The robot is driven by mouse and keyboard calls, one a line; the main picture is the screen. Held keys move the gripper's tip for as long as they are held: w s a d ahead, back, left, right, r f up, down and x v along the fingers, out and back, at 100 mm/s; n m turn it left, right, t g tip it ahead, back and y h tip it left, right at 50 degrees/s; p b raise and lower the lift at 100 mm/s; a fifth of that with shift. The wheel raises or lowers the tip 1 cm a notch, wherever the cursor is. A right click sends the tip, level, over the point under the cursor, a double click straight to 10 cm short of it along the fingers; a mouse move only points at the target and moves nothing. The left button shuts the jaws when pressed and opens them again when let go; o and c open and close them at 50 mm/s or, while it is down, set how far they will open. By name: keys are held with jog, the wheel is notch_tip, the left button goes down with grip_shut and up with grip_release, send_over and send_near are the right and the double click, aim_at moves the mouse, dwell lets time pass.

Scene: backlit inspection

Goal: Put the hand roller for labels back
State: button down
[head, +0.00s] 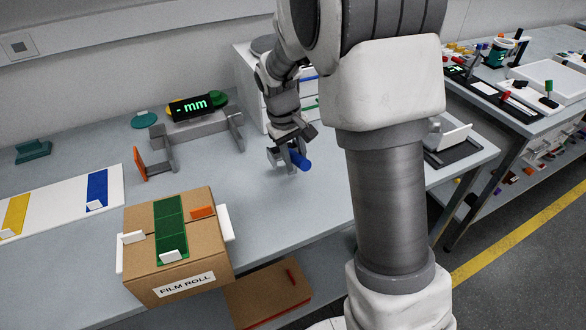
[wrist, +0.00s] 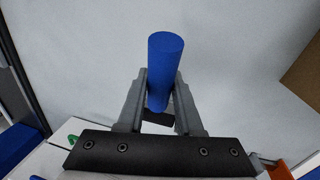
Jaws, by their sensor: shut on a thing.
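My gripper (head: 294,160) is shut on a blue cylinder (head: 301,159), which looks like the hand roller for labels. In the wrist view the blue cylinder (wrist: 160,72) stands out between the two grey fingers (wrist: 160,100). A dark part shows behind it, low between the fingers; I cannot tell whether it belongs to the roller. The gripper is over the open part of the grey bench (head: 290,205), right of the grey bracket fixture (head: 190,140). I cannot tell how far the roller is above the bench.
A cardboard box marked FILM ROLL (head: 178,285) stands front left. A display reading mm (head: 190,107) is behind the fixture. A white drawer cabinet (head: 247,85) stands behind my gripper. A dark mat (head: 455,150) lies right of my arm. Bench between box and gripper is clear.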

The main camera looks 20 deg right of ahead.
jog(key=shift+w+a+f, duration=0.15)
jog(key=shift+w, duration=0.05)
jog(key=shift+f, duration=2)
jog(key=shift+f+b, duration=0.15)
jog(key=shift+b, duration=0.25)
jog(key=c, duration=0.6)
grip_release()
